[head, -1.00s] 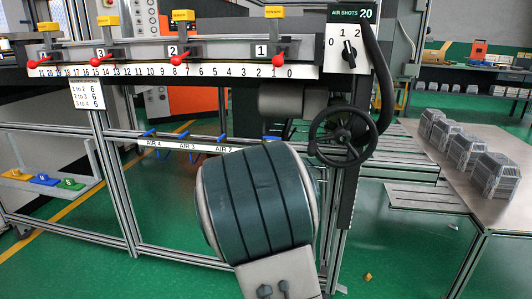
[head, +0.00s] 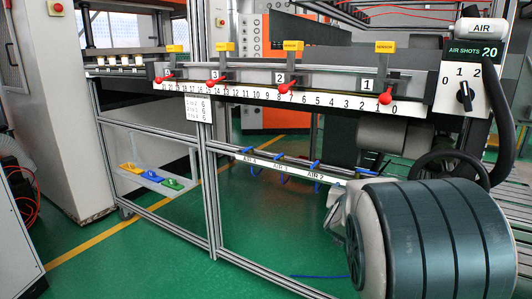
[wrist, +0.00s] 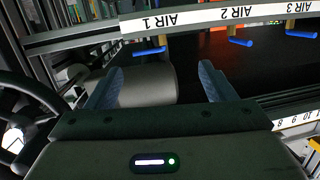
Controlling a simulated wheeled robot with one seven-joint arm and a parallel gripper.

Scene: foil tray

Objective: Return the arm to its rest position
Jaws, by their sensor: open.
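My gripper (wrist: 160,86) shows in the wrist view, with its two grey-blue fingers apart and nothing between them. A grey cylinder lies beyond the fingers in that view. In the head view my thick teal arm link (head: 425,240) fills the lower right corner. I cannot make out the gripper's fingers in the head view.
A labelled air rail (head: 285,168) with blue levers runs close by the arm; it also shows in the wrist view (wrist: 215,17). Above it is a numbered scale (head: 290,99) with red knobs. A dial panel (head: 466,80) stands at right. Green floor (head: 130,250) is open at lower left.

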